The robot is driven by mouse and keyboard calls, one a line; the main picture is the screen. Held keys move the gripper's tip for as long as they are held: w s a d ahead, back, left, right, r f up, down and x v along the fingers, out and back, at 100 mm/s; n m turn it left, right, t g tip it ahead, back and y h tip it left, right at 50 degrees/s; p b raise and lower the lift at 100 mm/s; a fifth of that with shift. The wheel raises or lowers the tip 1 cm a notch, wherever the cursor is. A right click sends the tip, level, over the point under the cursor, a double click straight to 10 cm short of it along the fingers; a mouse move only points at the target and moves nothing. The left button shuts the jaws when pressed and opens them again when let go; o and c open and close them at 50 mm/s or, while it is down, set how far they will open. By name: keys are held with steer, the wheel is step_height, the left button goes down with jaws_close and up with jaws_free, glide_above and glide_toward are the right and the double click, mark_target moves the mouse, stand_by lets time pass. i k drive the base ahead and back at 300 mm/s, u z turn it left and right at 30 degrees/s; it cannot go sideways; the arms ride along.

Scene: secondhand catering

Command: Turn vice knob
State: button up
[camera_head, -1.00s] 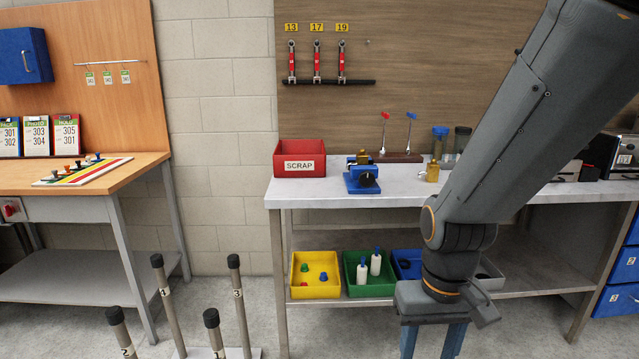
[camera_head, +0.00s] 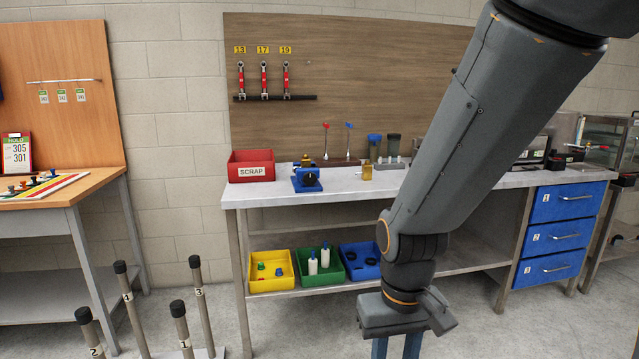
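A small blue vice (camera_head: 299,187) stands on the grey workbench (camera_head: 345,187), near its front edge and just right of the red scrap bin. Its round black knob (camera_head: 310,181) faces me, and a brass-coloured part shows behind it. My gripper (camera_head: 396,349) hangs low in front of the bench, to the right of the vice and well apart from it. Its two blue fingers point down with a gap between them, and nothing shows in the gap. The fingertips are cut off by the bottom of the picture.
The red scrap bin (camera_head: 251,167) stands left of the vice; levers on a stand (camera_head: 340,161) and a brass-coloured block (camera_head: 367,173) stand to its right. Numbered posts (camera_head: 182,326) rise at the front left. Yellow (camera_head: 271,284) and green (camera_head: 321,280) bins sit on the lower shelf.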

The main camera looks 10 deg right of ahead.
mark_target(310, 178)
steer(key=u, duration=0.05)
steer(key=i, duration=1.05)
steer(key=u, duration=0.55)
